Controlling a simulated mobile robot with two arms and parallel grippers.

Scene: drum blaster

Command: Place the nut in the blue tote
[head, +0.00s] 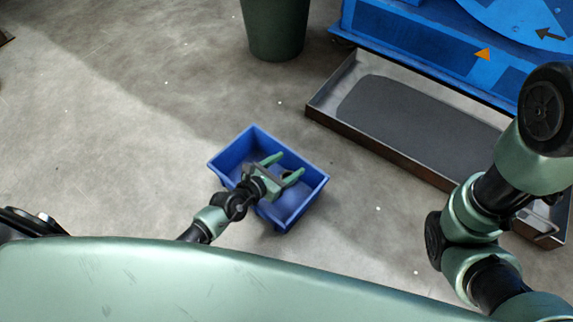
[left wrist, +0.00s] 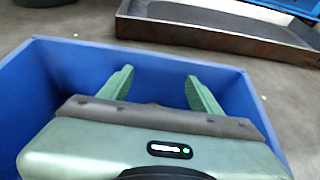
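The blue tote (head: 232,153) stands on the floor in the middle of the head view. Its walls also surround my gripper in the left wrist view (left wrist: 60,68). My left gripper (head: 288,167) is over the tote's opening, pointing to its far right side. Its two green fingers (left wrist: 160,76) are spread apart with nothing between them. I cannot see the nut in either view; part of the tote's inside is hidden behind my gripper and wrist. My right arm (head: 470,230) shows at the right edge, but its gripper is out of view.
A long, shallow metal tray (head: 335,118) with a dark bottom lies behind and right of the tote. A blue machine (head: 420,40) stands behind it. A dark green bin (head: 275,28) stands at the back. The floor (head: 110,130) to the left is largely clear.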

